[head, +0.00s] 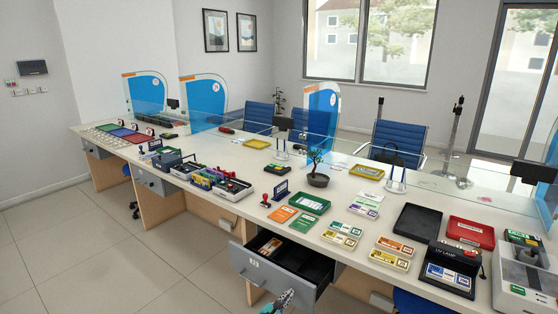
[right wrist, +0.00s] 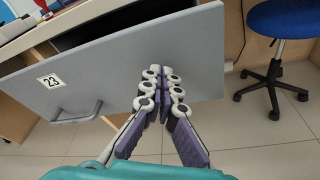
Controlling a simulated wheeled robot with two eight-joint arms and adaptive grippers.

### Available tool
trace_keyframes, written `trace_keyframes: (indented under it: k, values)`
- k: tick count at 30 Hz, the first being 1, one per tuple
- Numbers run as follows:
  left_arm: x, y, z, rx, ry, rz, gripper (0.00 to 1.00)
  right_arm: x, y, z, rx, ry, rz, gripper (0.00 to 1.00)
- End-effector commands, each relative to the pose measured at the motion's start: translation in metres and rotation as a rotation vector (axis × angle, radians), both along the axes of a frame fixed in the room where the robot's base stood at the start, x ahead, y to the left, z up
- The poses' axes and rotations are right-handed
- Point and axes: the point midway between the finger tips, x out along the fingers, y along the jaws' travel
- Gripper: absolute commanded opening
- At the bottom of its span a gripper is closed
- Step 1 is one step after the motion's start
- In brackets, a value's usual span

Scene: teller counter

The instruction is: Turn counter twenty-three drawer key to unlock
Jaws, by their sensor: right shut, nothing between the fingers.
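The grey drawer (head: 258,276) numbered 23 is pulled out from under the counter, and its inside shows from above. In the right wrist view, its front panel (right wrist: 120,62) carries the 23 label (right wrist: 49,81) and a bar handle (right wrist: 76,114). My right gripper (head: 289,294) is in front of the drawer's right part, low in the head view. In the right wrist view, the right gripper (right wrist: 160,74) has its fingertips together and empty, to the right of the handle. Whether it touches the panel I cannot tell. I see no key or lock clearly. My left gripper is out of view.
The counter top (head: 225,224) above carries green and orange cards, a green tray (head: 310,204), a potted plant (head: 318,177) and a UV lamp box (head: 450,268). A blue stool (right wrist: 283,20) stands right of the drawer. Floor in front is clear.

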Motion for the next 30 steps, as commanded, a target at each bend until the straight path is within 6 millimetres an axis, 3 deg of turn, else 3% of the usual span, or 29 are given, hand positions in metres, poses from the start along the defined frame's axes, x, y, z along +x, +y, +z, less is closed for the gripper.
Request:
trace_keyframes:
  k: [30]
  values:
    - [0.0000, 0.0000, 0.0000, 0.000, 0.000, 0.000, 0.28, -0.0070, -0.0094, -0.0075, 0.000, 0.000, 0.001, 0.00]
